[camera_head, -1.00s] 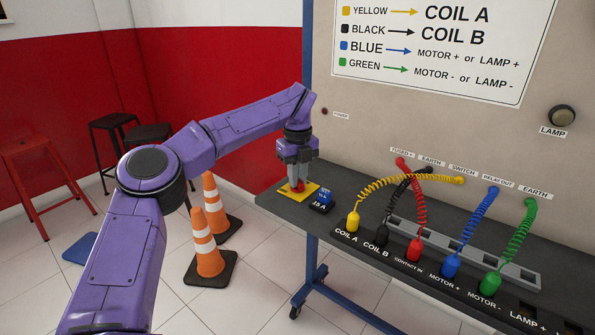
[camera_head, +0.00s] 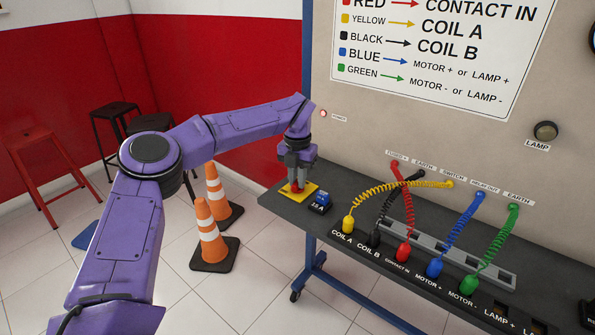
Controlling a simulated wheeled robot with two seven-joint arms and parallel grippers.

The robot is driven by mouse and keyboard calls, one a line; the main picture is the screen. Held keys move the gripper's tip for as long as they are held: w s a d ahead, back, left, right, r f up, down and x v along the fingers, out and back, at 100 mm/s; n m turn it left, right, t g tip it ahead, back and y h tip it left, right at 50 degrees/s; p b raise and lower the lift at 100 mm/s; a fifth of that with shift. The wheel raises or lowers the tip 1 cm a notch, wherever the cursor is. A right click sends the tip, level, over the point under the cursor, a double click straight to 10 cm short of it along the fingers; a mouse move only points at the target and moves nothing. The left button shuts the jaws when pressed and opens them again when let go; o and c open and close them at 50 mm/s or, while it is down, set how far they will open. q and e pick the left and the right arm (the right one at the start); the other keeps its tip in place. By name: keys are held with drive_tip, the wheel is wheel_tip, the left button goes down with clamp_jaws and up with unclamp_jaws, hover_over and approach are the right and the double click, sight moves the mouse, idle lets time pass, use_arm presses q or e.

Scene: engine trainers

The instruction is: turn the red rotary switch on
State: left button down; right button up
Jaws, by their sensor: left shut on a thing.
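The red rotary switch (camera_head: 298,187) sits on a yellow plate (camera_head: 311,191) at the left end of the dark bench. My left gripper (camera_head: 297,182) comes down on it from above, shut around the red knob. The fingers hide much of the knob, so its exact angle is hard to tell. A small power light (camera_head: 323,113) on the panel above shows a pale, lit look with a red rim. My right gripper is not in the view.
Coiled leads in yellow, black, red, blue (camera_head: 461,232) and green (camera_head: 494,245) run from panel sockets to bench plugs. Orange cones (camera_head: 209,236) and stools (camera_head: 48,172) stand on the floor at left.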

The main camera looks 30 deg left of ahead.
use_arm(q)
drive_tip(key=shift+w+r+m+p, duration=0.1)
drive_tip(key=shift+r+m+p, duration=0.1)
drive_tip(key=shift+m+p, duration=0.8)
drive_tip(key=shift+m, duration=0.4)
drive_tip(key=c, duration=1.1)
unclamp_jaws()
drive_tip(key=shift+f, duration=0.1)
wheel_tip(320, 180, up, 10)
drive_tip(key=shift+r+b, duration=0.25)
drive_tip(key=shift+b, duration=0.3)
